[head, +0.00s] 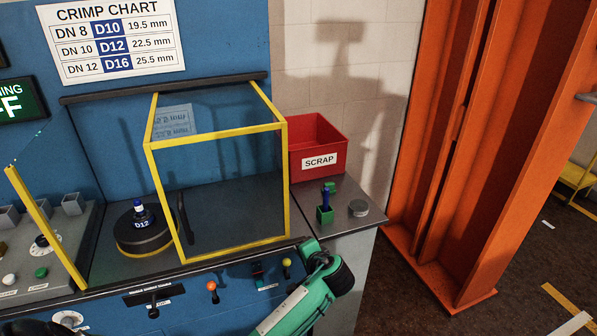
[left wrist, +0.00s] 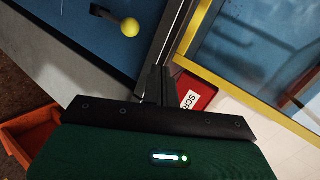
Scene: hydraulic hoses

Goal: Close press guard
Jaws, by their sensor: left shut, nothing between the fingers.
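The press guard (head: 217,142) is a clear box with a yellow frame, standing at the right part of the blue press under a dark rail (head: 165,88). A dark upright handle (head: 182,216) is at its left side. The round die marked D12 (head: 141,232) stands left of the guard, in the gap before a yellow post (head: 45,228). My left gripper (head: 308,245) is shut and empty near the guard's lower right front corner. In the left wrist view its fingers (left wrist: 155,85) point toward the yellow frame (left wrist: 200,30); contact cannot be told. My right gripper is not in view.
A red SCRAP bin (head: 318,145) and a small green block (head: 324,214) are on the bench right of the guard. Orange (head: 212,287) and yellow (head: 287,263) knobs stick out along the front panel. An orange steel column (head: 455,150) stands further right.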

